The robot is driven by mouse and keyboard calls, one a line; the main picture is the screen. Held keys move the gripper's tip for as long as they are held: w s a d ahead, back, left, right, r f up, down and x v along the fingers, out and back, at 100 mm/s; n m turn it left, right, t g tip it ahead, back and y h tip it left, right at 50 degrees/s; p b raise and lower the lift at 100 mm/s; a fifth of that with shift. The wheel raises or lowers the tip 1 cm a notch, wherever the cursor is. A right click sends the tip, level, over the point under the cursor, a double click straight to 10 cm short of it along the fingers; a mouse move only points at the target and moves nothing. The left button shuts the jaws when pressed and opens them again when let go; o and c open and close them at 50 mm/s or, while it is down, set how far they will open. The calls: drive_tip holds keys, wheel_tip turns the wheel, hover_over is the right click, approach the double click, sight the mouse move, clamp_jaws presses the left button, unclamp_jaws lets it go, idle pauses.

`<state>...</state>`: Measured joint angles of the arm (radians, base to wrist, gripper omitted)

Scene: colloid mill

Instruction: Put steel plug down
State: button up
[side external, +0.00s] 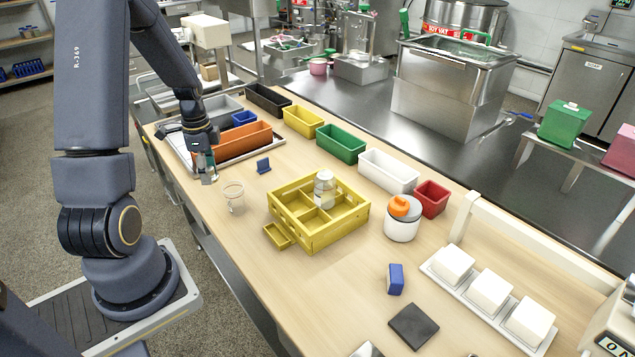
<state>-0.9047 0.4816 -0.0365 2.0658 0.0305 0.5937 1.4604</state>
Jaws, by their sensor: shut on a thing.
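My gripper (203,160) points down at the left end of the wooden table, in front of the orange bin. It is shut on a small greyish piece, the steel plug (208,179), which shows just below the fingers. The plug is small here and partly hidden by the fingers. I cannot tell whether its lower end touches the surface below. A clear glass beaker (234,198) stands upright to the right of the gripper, apart from it.
The orange bin (243,141) sits on a tray close behind the gripper. Several coloured bins line the back edge. The table (215,232) is bare around the beaker.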

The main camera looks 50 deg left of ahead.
drive_tip(key=w+d+f+m, duration=0.2)
drive_tip(key=w+d+m, duration=0.3)
drive_tip(key=w+d, duration=0.5)
drive_tip(key=m, duration=1)
hover_over(342, 303)
wheel_tip(342, 303, down, 2)
wheel_tip(342, 303, down, 8)
drive_tip(key=shift+f, duration=0.1)
drive_tip(key=shift+f, duration=0.1)
drive_tip(key=o, duration=1.2)
